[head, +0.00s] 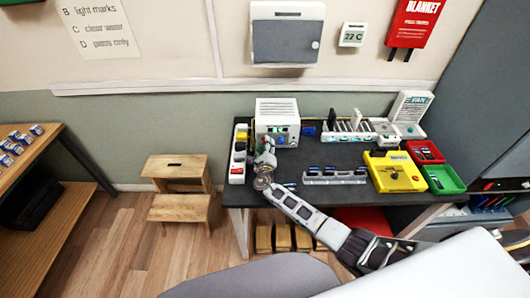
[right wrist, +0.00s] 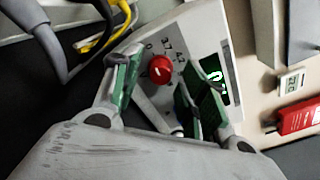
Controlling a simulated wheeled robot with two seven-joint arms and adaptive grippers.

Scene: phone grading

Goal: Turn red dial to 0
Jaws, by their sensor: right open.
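The red dial (right wrist: 160,69) is on the pale front panel (right wrist: 140,45) of a device, with printed numbers around it. A small light mark shows on the dial, but I cannot tell which number it points to. In the head view the device is a white box (head: 277,108) with a green display, and the dial is too small to make out. My right gripper (head: 266,160) is in front of the box. In the right wrist view its green-padded fingers (right wrist: 158,88) are open, with the dial showing between them. I cannot tell whether they touch it. My left gripper is out of view.
A power strip (head: 239,152) stands left of the box, close to my right gripper. Cables (right wrist: 100,30) show near the panel. A yellow device (head: 394,172), red tray (head: 424,151) and green tray (head: 444,179) fill the right of the dark table (head: 345,155). A slotted rack (head: 334,175) stands mid-table.

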